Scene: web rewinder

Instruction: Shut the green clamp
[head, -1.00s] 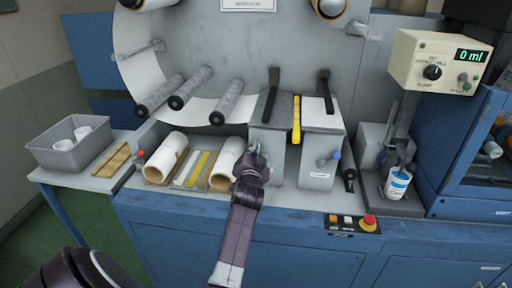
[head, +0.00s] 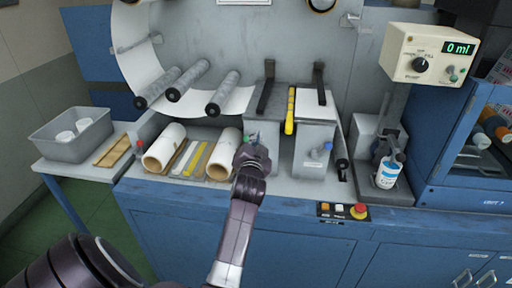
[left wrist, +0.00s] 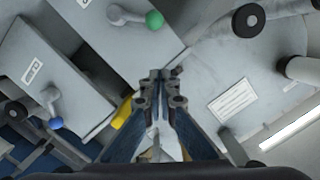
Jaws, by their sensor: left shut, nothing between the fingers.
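The green clamp's round green knob (left wrist: 154,20) sits on a short grey lever on the front of a grey block, at the top of the left wrist view. In the head view, the knob (head: 253,137) shows just above my left gripper (head: 252,150), which hides most of the lever. In the left wrist view, my left gripper (left wrist: 160,76) is shut and empty, its fingertips pointing at the grey block, apart from the knob in the picture. I cannot tell the depth gap. My right gripper is not in view.
A blue-knobbed clamp (head: 327,147) sits on the right block, with a yellow strip (head: 290,110) between the blocks. White rolls (head: 165,148) lie left of my gripper. A red button (head: 359,211) is on the front panel. A can (head: 388,174) stands at right.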

